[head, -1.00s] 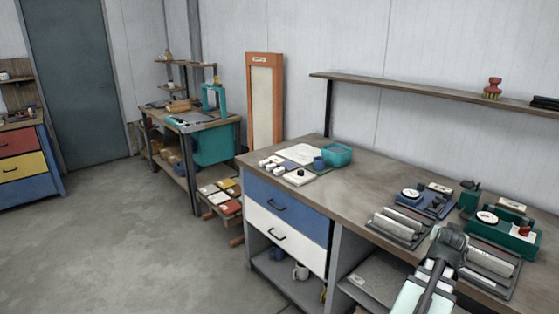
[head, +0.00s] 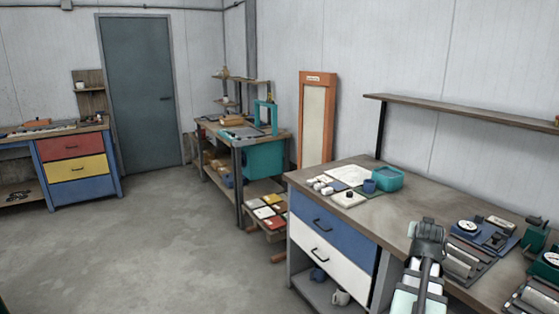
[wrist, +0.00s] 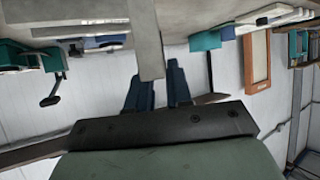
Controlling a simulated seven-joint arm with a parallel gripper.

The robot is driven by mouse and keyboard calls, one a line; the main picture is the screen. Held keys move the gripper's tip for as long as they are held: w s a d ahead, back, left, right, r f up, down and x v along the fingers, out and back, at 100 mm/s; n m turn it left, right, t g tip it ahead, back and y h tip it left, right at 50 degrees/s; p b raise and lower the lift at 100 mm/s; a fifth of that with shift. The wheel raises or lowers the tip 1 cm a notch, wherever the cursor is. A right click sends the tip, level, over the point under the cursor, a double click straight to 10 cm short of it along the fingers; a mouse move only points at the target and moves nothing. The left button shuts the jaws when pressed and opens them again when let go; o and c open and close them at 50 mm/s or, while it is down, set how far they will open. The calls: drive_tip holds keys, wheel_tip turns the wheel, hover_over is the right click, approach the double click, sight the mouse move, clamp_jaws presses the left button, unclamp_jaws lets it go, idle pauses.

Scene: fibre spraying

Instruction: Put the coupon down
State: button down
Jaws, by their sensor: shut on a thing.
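My gripper (wrist: 156,82) is shut on a flat grey bar, the coupon (wrist: 147,38), which stands out between the two dark blue fingers in the wrist view. The coupon's far end runs out of the top of that picture. In the head view my gripper (head: 427,232) is at the front edge of the wooden workbench (head: 395,205), left of the dial gauge block. The fingers and the coupon are hard to make out there.
The bench's left end holds a teal bin (head: 388,180), a blue cup (head: 369,186), a white sheet (head: 350,174) and small white pots. A dial gauge block (head: 483,237) and grey rollers (head: 460,262) stand right of my gripper. The bench top between is clear.

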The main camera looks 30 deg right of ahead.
drive_tip(key=w+a+r+n+t+y, duration=0.1)
drive_tip(key=w+a+n+t+y, duration=0.15)
drive_tip(key=w+a, duration=1.15)
drive_tip(key=w+a+r+n+t+y, duration=0.2)
drive_tip(key=w+a+n+y, duration=0.15)
drive_tip(key=w+a, duration=1.1)
drive_tip(key=w+a+n+y, duration=0.1)
drive_tip(key=w+a, duration=0.3)
drive_tip(key=a, duration=0.7)
drive_tip(key=w+a+r+n+t+y, duration=0.1)
drive_tip(key=w+a+n+y, duration=0.1)
drive_tip(key=a, duration=0.9)
drive_tip(key=w+a+r+n+y, duration=0.1)
drive_tip(key=w+a+n, duration=0.2)
drive_tip(key=w+a, duration=0.4)
drive_tip(key=a, duration=0.5)
drive_tip(key=shift+r+y, duration=0.15)
drive_tip(key=shift+y, duration=0.25)
drive_tip(key=shift+d+t, duration=0.1)
drive_tip(key=shift+t, duration=0.15)
